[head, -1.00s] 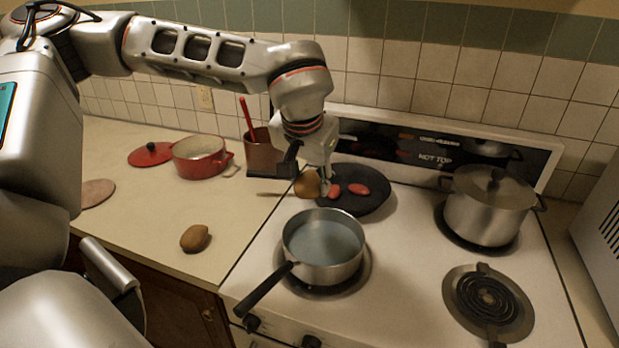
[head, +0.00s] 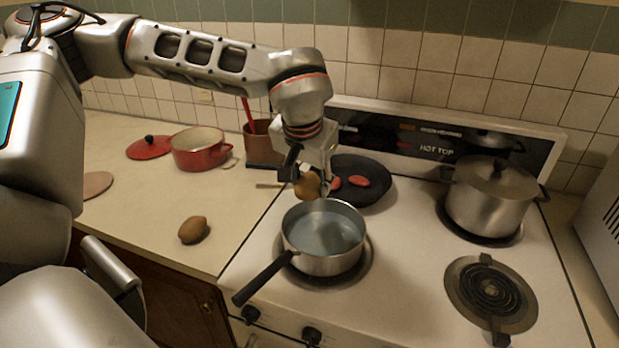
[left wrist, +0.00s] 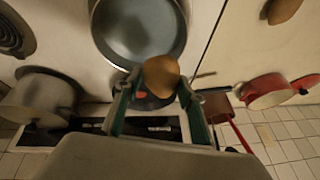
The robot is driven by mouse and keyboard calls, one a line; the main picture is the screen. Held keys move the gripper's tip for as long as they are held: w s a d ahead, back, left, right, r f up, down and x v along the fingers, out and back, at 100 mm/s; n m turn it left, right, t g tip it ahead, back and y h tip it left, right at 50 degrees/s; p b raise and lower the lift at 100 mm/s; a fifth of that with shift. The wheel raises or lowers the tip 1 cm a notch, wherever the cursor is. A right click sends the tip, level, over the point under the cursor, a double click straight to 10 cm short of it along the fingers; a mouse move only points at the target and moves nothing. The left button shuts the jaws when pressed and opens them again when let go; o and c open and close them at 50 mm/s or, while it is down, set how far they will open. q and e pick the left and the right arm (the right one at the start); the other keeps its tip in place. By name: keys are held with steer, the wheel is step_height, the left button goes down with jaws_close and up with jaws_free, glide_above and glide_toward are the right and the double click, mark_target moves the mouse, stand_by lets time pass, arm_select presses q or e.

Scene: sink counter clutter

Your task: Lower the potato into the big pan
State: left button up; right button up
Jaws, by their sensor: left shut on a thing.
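My left gripper (head: 306,180) is shut on a brown potato (head: 307,186), held above the stove just behind the rim of a steel saucepan. The saucepan (head: 340,262) stands on the front left burner, open, with a bluish inside and a black handle toward the front left. In the left wrist view the potato (left wrist: 161,70) sits between the fingers (left wrist: 155,95), overlapping the edge of the saucepan (left wrist: 137,30). Whether they touch is not clear. A black skillet (head: 372,195) with red pieces in it lies behind, partly hidden by the gripper.
A second potato (head: 193,229) lies on the counter (head: 150,225). A red pot (head: 202,155), its lid (head: 150,148) and a brown utensil holder (head: 262,142) stand at the back left. A lidded steel pot (head: 490,205) is at the back right. The front right burner (head: 490,292) is empty.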

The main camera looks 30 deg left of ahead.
mark_target(309, 193)
arm_select(q)
steer(key=shift+f+b, duration=0.35)
steer(key=shift+f, duration=0.3)
steer(key=shift+f+b, duration=0.55)
steer(key=shift+f, duration=0.4)
step_height(309, 193, down, 4)
steer(key=shift+f+b, duration=0.15)
steer(key=shift+b, duration=1)
steer(key=shift+f, duration=0.3)
steer(key=shift+f+b, duration=0.4)
steer(key=shift+f, duration=0.1)
steer(key=shift+f, duration=0.55)
